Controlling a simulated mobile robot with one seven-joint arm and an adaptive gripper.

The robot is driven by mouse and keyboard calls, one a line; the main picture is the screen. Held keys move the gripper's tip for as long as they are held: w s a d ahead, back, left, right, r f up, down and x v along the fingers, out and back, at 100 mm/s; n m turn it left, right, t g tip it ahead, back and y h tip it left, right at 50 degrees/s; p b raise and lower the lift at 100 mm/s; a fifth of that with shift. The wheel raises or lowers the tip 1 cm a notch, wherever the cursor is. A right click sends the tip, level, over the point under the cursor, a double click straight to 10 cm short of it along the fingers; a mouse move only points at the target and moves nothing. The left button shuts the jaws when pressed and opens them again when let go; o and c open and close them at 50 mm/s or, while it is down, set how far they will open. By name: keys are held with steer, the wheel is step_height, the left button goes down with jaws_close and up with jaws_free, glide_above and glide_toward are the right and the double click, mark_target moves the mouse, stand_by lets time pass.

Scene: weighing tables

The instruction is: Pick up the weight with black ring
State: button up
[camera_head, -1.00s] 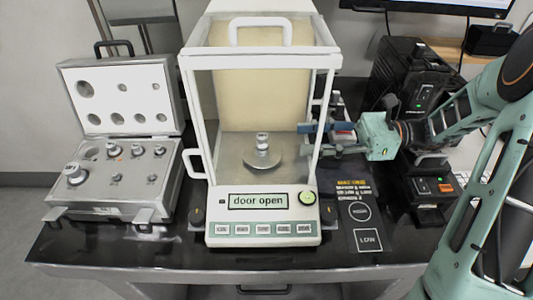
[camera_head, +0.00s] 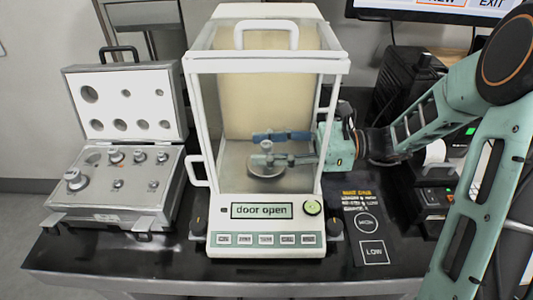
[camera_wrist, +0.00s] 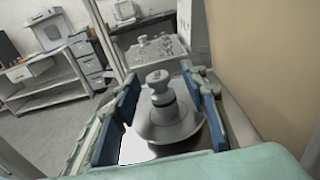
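A small metal weight with a knob top (camera_wrist: 158,88) stands upright on the round pan (camera_wrist: 188,128) of the balance; a dark ring shows around its neck in the wrist view. In the head view the weight (camera_head: 266,160) is partly hidden by my fingers. My gripper (camera_head: 284,148) reaches through the open right side of the balance. Its two blue fingers are apart, one on each side of the weight, with gaps showing in the wrist view, so it is open and empty.
The balance (camera_head: 265,205) has a frame and panels around the pan; its display reads "door open". An open weight case (camera_head: 120,190) with several weights stands on the left. Black devices (camera_head: 410,85) stand at the right.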

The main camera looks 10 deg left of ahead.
jaws_close()
stand_by(0.3)
